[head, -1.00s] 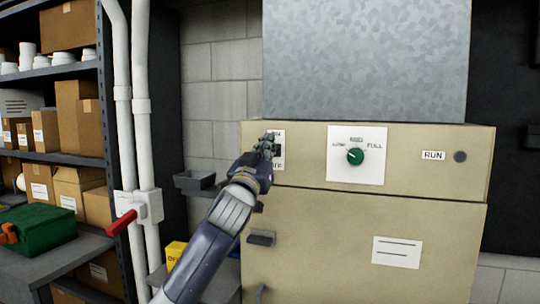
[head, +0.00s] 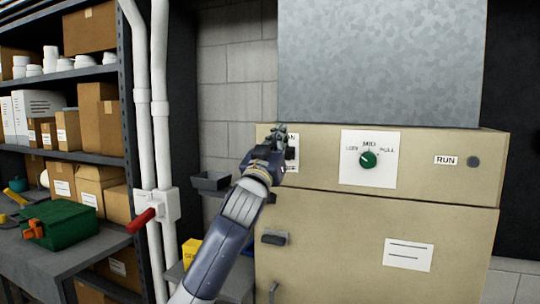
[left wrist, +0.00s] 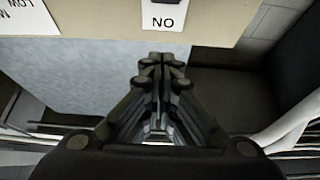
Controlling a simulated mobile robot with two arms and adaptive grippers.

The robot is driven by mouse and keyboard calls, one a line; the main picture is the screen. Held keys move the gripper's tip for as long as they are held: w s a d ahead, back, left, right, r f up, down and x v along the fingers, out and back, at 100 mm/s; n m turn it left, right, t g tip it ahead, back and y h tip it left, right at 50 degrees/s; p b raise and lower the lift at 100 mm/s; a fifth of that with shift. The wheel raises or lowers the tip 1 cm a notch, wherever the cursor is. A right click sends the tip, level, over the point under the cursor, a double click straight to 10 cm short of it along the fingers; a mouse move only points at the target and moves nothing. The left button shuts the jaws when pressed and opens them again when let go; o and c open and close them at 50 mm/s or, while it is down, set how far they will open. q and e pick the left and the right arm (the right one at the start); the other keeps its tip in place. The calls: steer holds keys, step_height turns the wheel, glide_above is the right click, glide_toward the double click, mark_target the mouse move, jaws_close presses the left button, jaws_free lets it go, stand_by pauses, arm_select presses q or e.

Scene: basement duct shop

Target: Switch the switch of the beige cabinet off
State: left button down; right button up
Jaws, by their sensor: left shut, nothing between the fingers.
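The beige cabinet (head: 330,225) stands right of centre in the head view. Its switch (head: 291,153) is a dark piece on a white ON/OFF plate at the upper left of the front. My left gripper (head: 281,131) is shut and empty, in front of the plate's upper left part and partly covering it. I cannot tell the switch's position or whether the fingers touch the plate. In the left wrist view the shut fingers (left wrist: 163,70) point toward the upside-down ON label (left wrist: 163,21), with a dark bit of the switch (left wrist: 172,3) cut off at the top edge.
A green knob (head: 367,159) on a white plate and a RUN label (head: 446,160) are right of the switch. A grey metal duct (head: 380,60) rises above the cabinet. A red-handled lever (head: 141,220) on white pipes, a green toolbox (head: 60,224) and loaded shelves stand left.

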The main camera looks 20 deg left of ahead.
arm_select(q)
steer(key=f+b+v, duration=0.1)
steer(key=b+v, duration=0.1)
steer(key=v, duration=0.7)
steer(key=shift+w+f+b, duration=0.15)
steer(key=shift+f+b, duration=0.2)
steer(key=shift+f, duration=0.05)
